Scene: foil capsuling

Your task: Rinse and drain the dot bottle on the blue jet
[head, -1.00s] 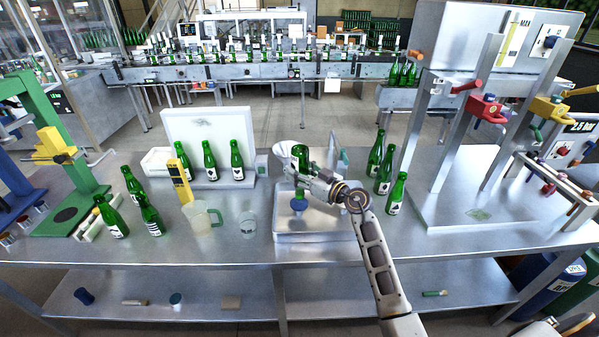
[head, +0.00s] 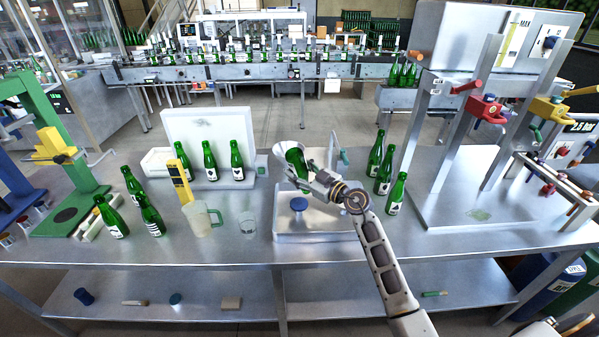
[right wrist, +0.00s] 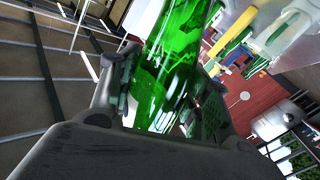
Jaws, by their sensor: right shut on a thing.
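My right gripper (head: 311,178) is shut on a green bottle (head: 296,160) and holds it tilted above the steel basin (head: 318,238). Its wide end seems to be up and to the left. The bottle also shows in the right wrist view (right wrist: 175,70), between the fingers, clear green glass. Its label mark cannot be made out, so I cannot tell if it is the dot one. The blue jet (head: 298,204) stands in the basin, below the bottle and apart from it. My left gripper is not in view.
Three green bottles (head: 237,161) stand by a white panel on the left, and several (head: 396,194) stand right of the basin. A frosted jug (head: 201,219) and a clear glass (head: 248,226) stand left of the basin. A steel stand with red and yellow parts (head: 487,110) rises at right.

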